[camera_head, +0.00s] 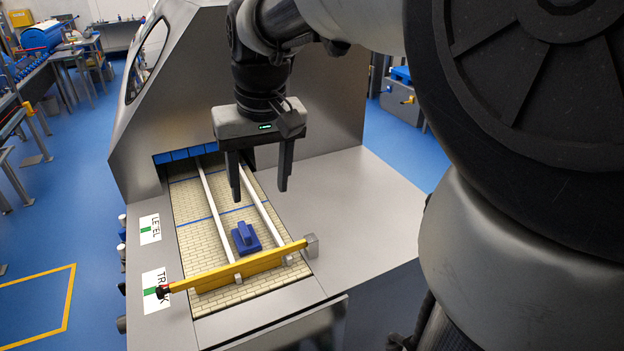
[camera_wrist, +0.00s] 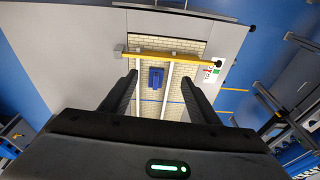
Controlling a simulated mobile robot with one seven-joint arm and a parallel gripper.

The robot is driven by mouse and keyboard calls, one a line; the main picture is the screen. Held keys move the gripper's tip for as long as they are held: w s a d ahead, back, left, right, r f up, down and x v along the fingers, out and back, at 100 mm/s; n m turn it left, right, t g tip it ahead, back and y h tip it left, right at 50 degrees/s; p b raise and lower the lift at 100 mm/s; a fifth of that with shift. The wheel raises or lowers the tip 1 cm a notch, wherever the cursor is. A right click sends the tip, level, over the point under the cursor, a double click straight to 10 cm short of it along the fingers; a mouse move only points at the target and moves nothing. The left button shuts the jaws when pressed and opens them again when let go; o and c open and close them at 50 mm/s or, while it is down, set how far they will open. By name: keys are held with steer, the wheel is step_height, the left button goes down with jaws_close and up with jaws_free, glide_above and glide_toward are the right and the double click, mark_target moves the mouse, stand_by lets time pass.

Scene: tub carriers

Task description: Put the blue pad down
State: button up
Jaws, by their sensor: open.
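The blue pad (camera_head: 245,239) has a raised block on top. It lies flat on the tan, brick-patterned belt (camera_head: 205,238) between two white rails, just behind the yellow bar. It also shows in the wrist view (camera_wrist: 156,78), between and beyond the fingertips. My gripper (camera_head: 260,195) is open and empty, above the belt and apart from the pad. Its two fingers also show in the wrist view (camera_wrist: 160,80), spread wide with nothing between them.
A yellow bar (camera_head: 240,267) crosses the belt at its near end. White rails (camera_head: 215,208) run along the belt. Labels (camera_head: 155,285) sit on the left metal edge. A metal hood (camera_head: 170,80) stands behind. The metal top at right (camera_head: 360,215) is bare.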

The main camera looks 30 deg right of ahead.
steer(key=s+t, duration=0.1)
steer(key=s, duration=0.3)
steer(key=s+f+t, duration=0.1)
steer(key=s, duration=0.4)
steer(key=s+t, duration=0.1)
steer(key=s, duration=0.3)
steer(key=shift+s+a+f, duration=0.2)
steer(key=shift+a, duration=0.15)
steer(key=shift+c, duration=0.2)
steer(key=g+b, duration=0.1)
steer(key=b, duration=1.1)
glide_above(244, 229)
steer(key=s, duration=0.2)
step_height(244, 229, down, 22)
steer(key=shift+r, duration=0.1)
steer(key=shift+x, duration=3.1)
steer(key=shift+d, duration=0.15)
